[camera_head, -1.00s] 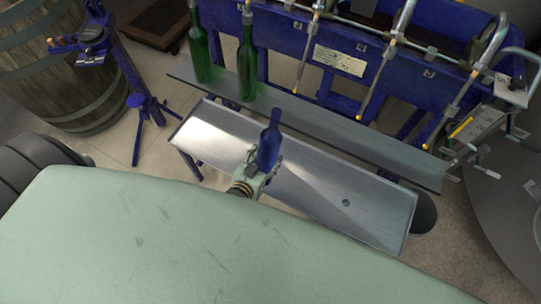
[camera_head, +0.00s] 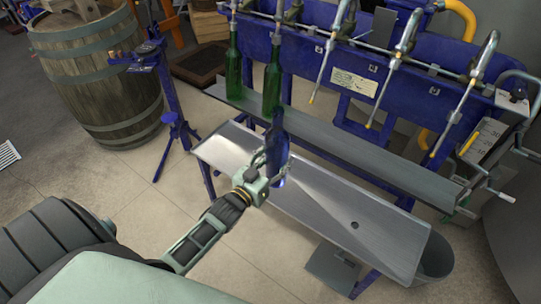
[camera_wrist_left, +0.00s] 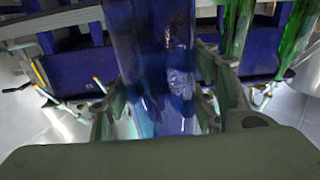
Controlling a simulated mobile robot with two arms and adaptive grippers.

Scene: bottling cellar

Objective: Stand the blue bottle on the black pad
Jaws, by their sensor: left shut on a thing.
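The blue bottle (camera_head: 277,146) is upright in my left gripper (camera_head: 274,172), above the left half of the metal tray (camera_head: 320,197). The gripper's fingers are shut around its lower body. In the left wrist view the blue bottle (camera_wrist_left: 155,60) fills the middle, between the fingers of the left gripper (camera_wrist_left: 160,105); its top is cut off. I cannot tell whether its base touches the tray. I cannot make out a black pad for certain; a dark flat panel (camera_head: 200,66) lies on the floor at the back left. My right gripper is out of view.
Two green bottles (camera_head: 234,72) (camera_head: 272,82) stand on the narrow shelf (camera_head: 345,150) behind the tray. Filling spouts (camera_head: 376,95) hang from the blue machine (camera_head: 350,70). A barrel (camera_head: 97,70) and blue stand (camera_head: 163,100) are at left. The tray's right half is clear.

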